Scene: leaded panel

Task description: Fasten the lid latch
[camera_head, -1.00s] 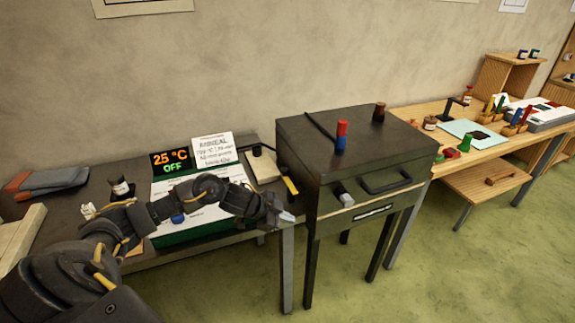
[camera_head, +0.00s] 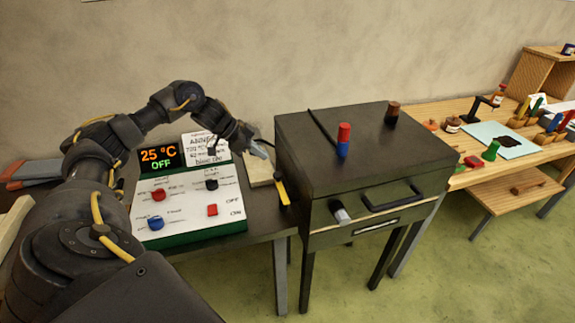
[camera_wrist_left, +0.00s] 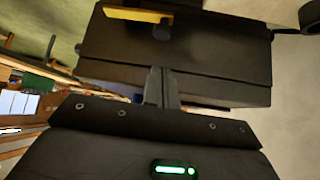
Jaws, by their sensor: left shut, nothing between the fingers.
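The dark box (camera_head: 370,175) with a flat lid (camera_head: 315,150) stands on legs at the middle. A yellow bar (camera_head: 282,192), apparently the latch, sits on its left side and slants in the head view. In the left wrist view the yellow bar (camera_wrist_left: 130,14) lies across the box side at the top, by a dark round knob (camera_wrist_left: 162,31). My left gripper (camera_head: 262,152) is shut and empty, left of the box and above the bar. Its fingertips (camera_wrist_left: 162,72) show in front of the box side, apart from the bar. My right gripper is out of view.
A control panel (camera_head: 225,222) reading 25 °C OFF stands on the table at left. A pale block (camera_head: 260,172) lies below my left gripper. A red-and-blue knob (camera_head: 343,140) and a brown piece (camera_head: 392,113) are on the box top. A handle (camera_head: 392,198) juts from its front.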

